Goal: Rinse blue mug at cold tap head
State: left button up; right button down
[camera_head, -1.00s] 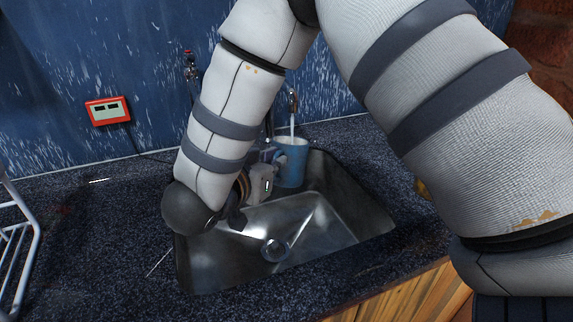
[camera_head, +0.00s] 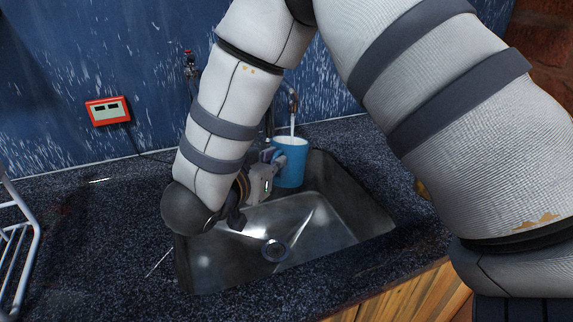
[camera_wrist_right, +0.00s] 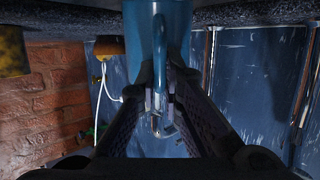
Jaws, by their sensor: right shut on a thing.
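The blue mug (camera_head: 290,168) is upright over the back of the sink, under the tap head (camera_head: 293,102). A thin white stream of water (camera_head: 292,127) falls from the tap head into the mug's open top. My right gripper (camera_head: 274,158) is at the mug's left side, partly hidden by my wrist. In the right wrist view, my right gripper (camera_wrist_right: 161,100) has its two fingers closed around the handle of the blue mug (camera_wrist_right: 175,35). My left gripper is not in view.
The metal sink (camera_head: 325,230) is set in a dark speckled counter (camera_head: 100,245). Another tap (camera_head: 190,66) with a red top stands behind my forearm. A white wire rack (camera_head: 30,235) is at the left edge. A red socket (camera_head: 108,111) is on the blue wall.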

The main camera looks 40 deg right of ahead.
jog(key=s+a, duration=0.5)
jog(key=s, duration=0.1)
jog(key=shift+s, duration=0.15)
dwell(0.3)
jog(key=shift+r, duration=0.1)
dwell(1.0)
jog(key=s+a+r, duration=0.3)
jog(key=s+r, duration=0.1)
dwell(0.4)
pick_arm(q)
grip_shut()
